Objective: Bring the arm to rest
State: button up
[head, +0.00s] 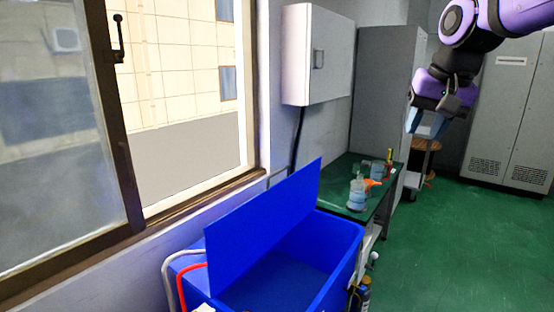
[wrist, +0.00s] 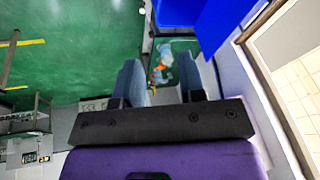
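My arm is purple and black and reaches in from the top right of the head view. My gripper (head: 426,122) hangs at its end, above the green floor and to the right of the green table. In the wrist view the two grey-blue fingers of my gripper (wrist: 160,88) stand apart with a gap between them. Nothing is held in the gap; the table with bottles shows beyond it.
A blue bin (head: 290,262) with a raised lid stands in front. Bottles (head: 360,192) stand on the green table (head: 341,173). A white wall box (head: 318,55) and grey cabinets (head: 510,112) stand behind. A window is at left. Green floor (head: 450,245) is clear at right.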

jog(key=s+d+f+n, duration=0.1)
jog(key=s+f, duration=0.1)
jog(key=s, duration=0.5)
jog(key=s+d+f+n+t, duration=0.1)
jog(key=s+f, duration=0.2)
jog(key=s, duration=0.4)
jog(key=s+f+n+h, duration=0.1)
jog(key=s+f, duration=0.1)
jog(key=s, duration=0.5)
jog(key=shift+d+f, duration=0.25)
jog(key=shift+d, duration=0.15)
dwell(0.3)
